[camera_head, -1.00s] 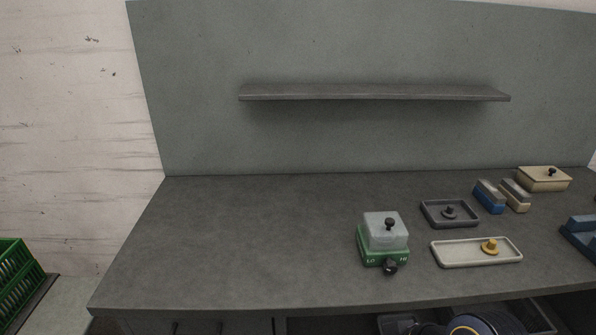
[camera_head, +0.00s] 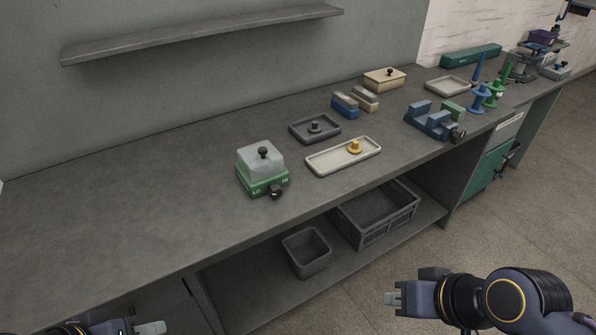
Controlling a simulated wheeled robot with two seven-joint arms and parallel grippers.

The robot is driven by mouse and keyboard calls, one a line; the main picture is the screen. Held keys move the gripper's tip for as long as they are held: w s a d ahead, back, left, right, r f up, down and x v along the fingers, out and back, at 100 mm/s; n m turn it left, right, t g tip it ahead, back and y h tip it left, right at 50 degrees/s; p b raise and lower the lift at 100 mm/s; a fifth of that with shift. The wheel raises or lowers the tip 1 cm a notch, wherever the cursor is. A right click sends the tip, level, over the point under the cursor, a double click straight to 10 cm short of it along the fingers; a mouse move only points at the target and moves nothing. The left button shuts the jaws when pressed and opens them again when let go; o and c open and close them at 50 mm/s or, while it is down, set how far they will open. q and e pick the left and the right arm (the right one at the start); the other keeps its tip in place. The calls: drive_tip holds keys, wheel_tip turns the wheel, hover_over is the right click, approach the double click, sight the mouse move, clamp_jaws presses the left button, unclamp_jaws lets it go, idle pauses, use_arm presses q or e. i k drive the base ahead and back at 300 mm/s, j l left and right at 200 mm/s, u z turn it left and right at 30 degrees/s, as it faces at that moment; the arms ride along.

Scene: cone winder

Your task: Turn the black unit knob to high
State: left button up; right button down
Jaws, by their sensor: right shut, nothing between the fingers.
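A green unit (camera_head: 262,183) with a clear boxy cover (camera_head: 260,160) stands near the front edge of the worktop. LO and HI are marked on its front face. A black knob (camera_head: 276,192) sits on that face, between the two marks; its exact pointing is too small to tell. A second small black knob (camera_head: 263,152) tops the cover. My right gripper (camera_head: 391,298) is shut and empty, low at the lower right, in front of the bench and well apart from the unit. My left gripper (camera_head: 152,328) shows only partly at the bottom left edge; its jaws are unclear.
Right of the unit are a pale tray (camera_head: 330,164) with a yellow knobbed piece (camera_head: 354,146), a dark tray (camera_head: 300,131) and a blue fixture (camera_head: 428,119). A crate (camera_head: 375,220) and bin (camera_head: 307,253) sit on the shelf below. The worktop left of the unit is clear.

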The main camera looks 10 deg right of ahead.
sight(274, 191)
drive_tip(key=l+u, duration=0.1)
drive_tip(key=u, duration=0.3)
drive_tip(key=l+u, duration=0.1)
drive_tip(key=u, duration=0.3)
drive_tip(key=i+l+u, duration=0.1)
drive_tip(key=u, duration=0.3)
drive_tip(key=l+u, duration=0.1)
drive_tip(key=u, duration=0.3)
drive_tip(key=l+u, duration=0.2)
drive_tip(key=l, duration=0.15)
drive_tip(key=k+l+u, duration=0.25)
drive_tip(key=l+u, duration=0.2)
drive_tip(key=l, duration=0.25)
drive_tip(key=k+l+u, duration=0.2)
drive_tip(key=k+l, duration=0.15)
drive_tip(key=l, duration=0.25)
drive_tip(key=k+l, duration=0.1)
drive_tip(key=l, duration=0.25)
